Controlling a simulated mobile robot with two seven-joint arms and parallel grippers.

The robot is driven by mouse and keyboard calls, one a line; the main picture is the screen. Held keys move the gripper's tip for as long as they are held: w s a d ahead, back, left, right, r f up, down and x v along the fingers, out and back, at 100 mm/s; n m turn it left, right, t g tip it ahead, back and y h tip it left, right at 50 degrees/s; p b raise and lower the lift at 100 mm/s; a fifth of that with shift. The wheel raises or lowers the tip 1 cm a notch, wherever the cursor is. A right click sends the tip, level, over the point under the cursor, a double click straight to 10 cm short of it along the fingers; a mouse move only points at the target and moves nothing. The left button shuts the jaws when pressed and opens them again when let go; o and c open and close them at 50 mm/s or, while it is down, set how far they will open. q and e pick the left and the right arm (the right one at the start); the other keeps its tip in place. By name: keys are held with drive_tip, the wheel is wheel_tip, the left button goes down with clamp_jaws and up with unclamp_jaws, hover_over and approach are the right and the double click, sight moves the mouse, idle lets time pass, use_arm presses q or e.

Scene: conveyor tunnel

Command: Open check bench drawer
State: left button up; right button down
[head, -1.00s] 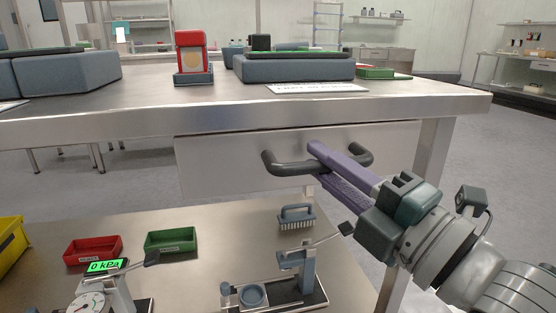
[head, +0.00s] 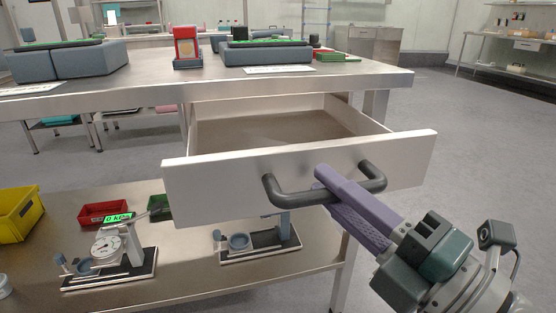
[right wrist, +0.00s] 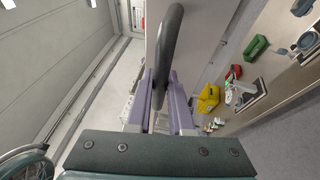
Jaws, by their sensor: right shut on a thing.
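The check bench drawer (head: 300,175) is pulled well out from under the bench top (head: 200,88). Its grey interior looks empty in the part that shows. A dark curved handle (head: 283,198) is on its front. In the right wrist view the handle (right wrist: 168,60) runs between the two purple fingers (right wrist: 160,92). My left gripper is not in view.
The lower shelf (head: 200,275) holds a gauge device (head: 108,247), a black-based press (head: 258,245), a red tray (head: 103,211), a green tray (head: 160,207) and a yellow bin (head: 17,213). A red device (head: 187,47) and grey blocks (head: 265,52) stand on the bench top. Floor on the right is clear.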

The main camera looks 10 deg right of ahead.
drive_tip(key=shift+s, duration=0.15)
drive_tip(key=c, duration=0.8)
unclamp_jaws()
drive_tip(key=v, duration=1)
drive_tip(key=shift+p, duration=0.3)
drive_tip(key=shift+r, duration=0.1)
